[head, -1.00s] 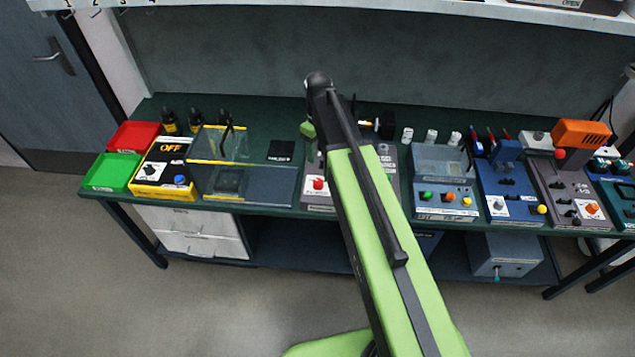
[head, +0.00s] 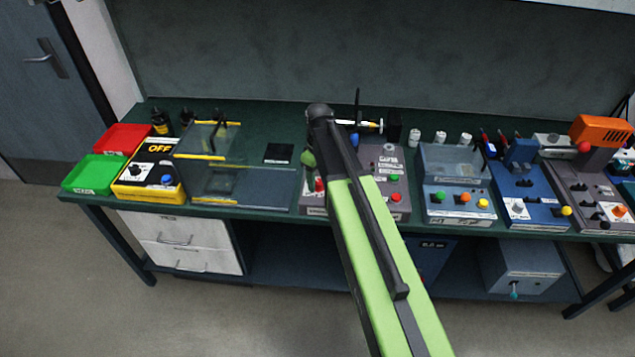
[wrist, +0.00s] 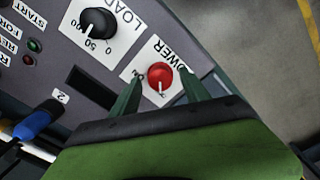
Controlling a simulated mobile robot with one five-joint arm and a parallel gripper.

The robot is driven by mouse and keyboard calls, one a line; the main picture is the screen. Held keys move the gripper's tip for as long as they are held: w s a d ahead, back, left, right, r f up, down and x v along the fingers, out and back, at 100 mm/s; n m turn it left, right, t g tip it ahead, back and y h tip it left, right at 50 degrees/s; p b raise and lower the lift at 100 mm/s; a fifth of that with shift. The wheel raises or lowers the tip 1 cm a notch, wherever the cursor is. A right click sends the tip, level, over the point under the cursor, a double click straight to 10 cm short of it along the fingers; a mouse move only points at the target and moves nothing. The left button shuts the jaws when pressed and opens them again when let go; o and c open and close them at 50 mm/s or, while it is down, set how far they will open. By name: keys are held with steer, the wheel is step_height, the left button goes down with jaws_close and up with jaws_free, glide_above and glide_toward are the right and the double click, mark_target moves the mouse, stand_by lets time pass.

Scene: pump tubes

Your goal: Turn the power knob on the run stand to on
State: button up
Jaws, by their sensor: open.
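The run stand (head: 384,165) is a grey panel in the middle of the bench, partly hidden behind my arm in the head view. Its red power knob (wrist: 160,76) sits on a white plate marked POWER in the wrist view. A white mark on the knob points toward my gripper's palm; the position labels are mostly hidden. The knob also shows in the head view (head: 319,184), left of my arm. My gripper (wrist: 160,84) is open, one finger on each side of the knob. I cannot tell whether the fingers touch it.
A black LOAD knob (wrist: 97,22) is beside the power plate, with small buttons and a blue plug (wrist: 35,122) farther left. A yellow OFF box (head: 150,178) and clear-covered station (head: 240,185) stand left on the bench. A blue-grey station (head: 458,200) stands right.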

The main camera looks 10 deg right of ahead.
jaws_close()
stand_by(0.4)
steer(key=m, duration=0.8)
steer(key=shift+m, duration=0.3)
steer(key=m, duration=0.4)
steer(key=shift+m, duration=0.3)
steer(key=m, duration=0.4)
steer(key=shift+m, duration=0.3)
jaws_free()
